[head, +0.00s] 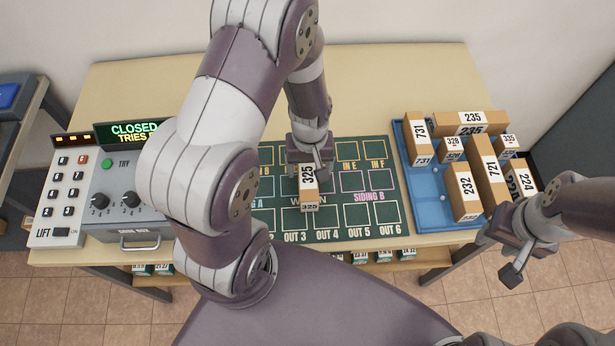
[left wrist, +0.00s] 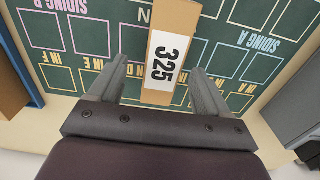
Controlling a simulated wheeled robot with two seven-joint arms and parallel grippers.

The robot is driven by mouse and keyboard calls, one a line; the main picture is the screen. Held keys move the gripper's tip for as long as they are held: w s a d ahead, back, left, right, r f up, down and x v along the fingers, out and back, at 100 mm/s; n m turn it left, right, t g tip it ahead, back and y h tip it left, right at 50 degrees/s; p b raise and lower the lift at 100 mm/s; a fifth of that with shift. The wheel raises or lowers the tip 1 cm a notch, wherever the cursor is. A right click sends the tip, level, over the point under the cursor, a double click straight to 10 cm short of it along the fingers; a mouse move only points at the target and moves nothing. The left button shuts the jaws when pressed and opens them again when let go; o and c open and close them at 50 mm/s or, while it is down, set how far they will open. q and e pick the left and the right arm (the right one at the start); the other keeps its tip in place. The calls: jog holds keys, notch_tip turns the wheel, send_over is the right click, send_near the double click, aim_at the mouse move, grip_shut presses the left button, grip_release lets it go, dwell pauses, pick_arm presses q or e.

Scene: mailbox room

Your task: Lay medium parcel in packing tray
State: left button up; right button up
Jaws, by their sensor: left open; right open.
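A brown parcel labelled 325 (head: 309,190) is on the green marked mat (head: 285,232), covering part of its central lettering. It also shows in the left wrist view (left wrist: 166,65). My left gripper (head: 310,160) is over its far end. In the left wrist view the left fingers (left wrist: 163,88) are open, one on each side of the parcel, with gaps showing. The blue tray (head: 432,200) on the right holds several numbered parcels, including 232 (head: 465,195) and 721 (head: 487,172). Which parcel counts as medium is not marked. My right gripper (head: 512,255) is open and empty near the tray's front right.
A grey control box (head: 130,205) with knobs and a drawer, a keypad (head: 62,190) and a sign reading CLOSED (head: 132,132) stand on the left. The table's back strip (head: 390,85) is clear. The tray has bare floor at its front left. My left arm hides the mat's left part.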

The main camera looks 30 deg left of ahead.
aim_at(308, 174)
pick_arm(q)
jog(key=f, duration=0.5)
jog(key=shift+s+f+p, duration=0.1)
jog(key=shift+s+p, duration=0.25)
jog(key=shift+p, duration=0.05)
jog(key=shift+w+a+f, duration=0.1)
jog(key=shift+f, duration=0.2)
jog(key=shift+r, duration=0.15)
jog(key=c, duration=1.3)
